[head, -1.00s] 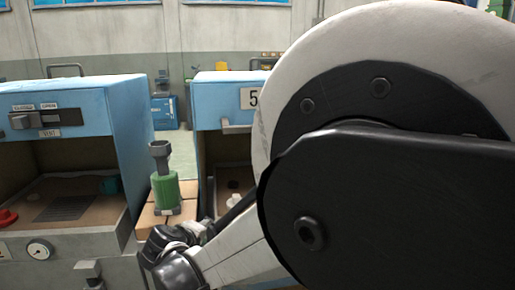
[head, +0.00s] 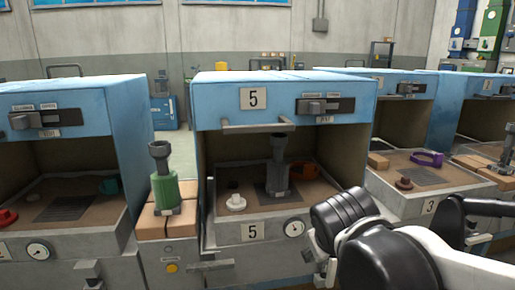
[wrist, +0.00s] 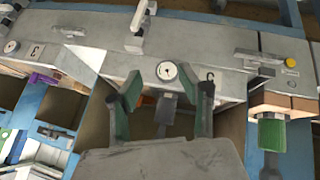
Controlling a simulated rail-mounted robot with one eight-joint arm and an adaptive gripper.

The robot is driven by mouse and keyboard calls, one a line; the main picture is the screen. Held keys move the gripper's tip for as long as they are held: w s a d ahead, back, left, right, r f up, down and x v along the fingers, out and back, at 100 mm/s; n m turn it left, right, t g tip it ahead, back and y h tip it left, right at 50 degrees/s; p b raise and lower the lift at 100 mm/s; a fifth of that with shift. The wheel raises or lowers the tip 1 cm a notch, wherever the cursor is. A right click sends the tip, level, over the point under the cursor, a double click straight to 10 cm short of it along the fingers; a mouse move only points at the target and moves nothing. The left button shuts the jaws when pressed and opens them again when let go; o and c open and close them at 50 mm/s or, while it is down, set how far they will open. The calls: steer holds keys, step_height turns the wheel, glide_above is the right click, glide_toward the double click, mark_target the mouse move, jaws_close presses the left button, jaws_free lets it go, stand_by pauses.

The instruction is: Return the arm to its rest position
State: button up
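My arm (head: 390,255) reaches in from the lower right of the head view, in front of the blue cabinets. I cannot make out my gripper's fingers there. In the wrist view my gripper (wrist: 167,92) is open. Its two green-padded fingers are spread wide with nothing held between them. Beyond them, upside down, is the number 5 cabinet with a grey cylindrical piece (wrist: 165,110) inside, apart from the fingers. The same grey piece (head: 277,170) stands upright on the cabinet's floor in the head view.
The number 5 cabinet (head: 225,116) is open-fronted and also holds a white knob-like piece (head: 236,202). A green cylinder with a grey top (head: 165,190) stands on boxes left of it. More blue cabinets stand on both sides. A purple ring (head: 427,158) lies at right.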

steer(key=s+d+f+m+y, duration=0.15)
steer(key=s+d+m, duration=0.35)
steer(key=s, duration=0.7)
step_height(320, 180, up, 18)
steer(key=n+p, duration=0.1)
steer(key=p, duration=1.7)
steer(key=shift+w+d, duration=0.2)
steer(key=shift+d, duration=0.1)
